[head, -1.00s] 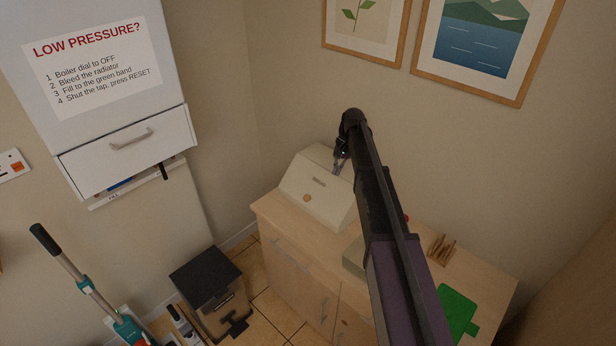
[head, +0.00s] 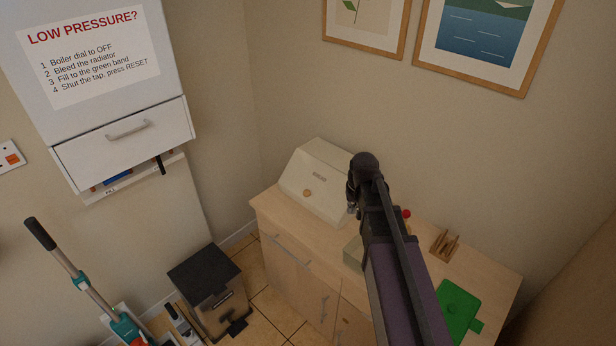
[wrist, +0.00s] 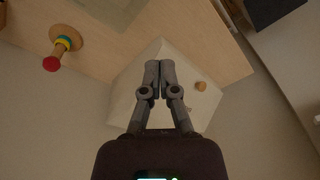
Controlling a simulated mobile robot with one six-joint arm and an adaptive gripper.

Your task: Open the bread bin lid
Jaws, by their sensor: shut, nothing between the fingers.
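The cream bread bin (head: 318,180) stands on the wooden cabinet top in the corner. Its sloped front lid (head: 312,196) is down and carries a round wooden knob (head: 307,193). In the wrist view, the bin (wrist: 128,88) lies behind my gripper, with the knob (wrist: 200,86) to the right of the fingers. My gripper (wrist: 160,64) is shut and empty, its fingers side by side over the bin. In the head view, my gripper is at the bin's right side and mostly hidden by my arm. I cannot tell whether the fingers touch the bin.
A peg toy with coloured rings (wrist: 63,45) stands on the cabinet top (wrist: 120,60). A wooden rack (head: 445,244) and a green board (head: 459,308) lie to the right. A white boiler (head: 100,60) hangs at left; a pedal bin (head: 208,290) stands below.

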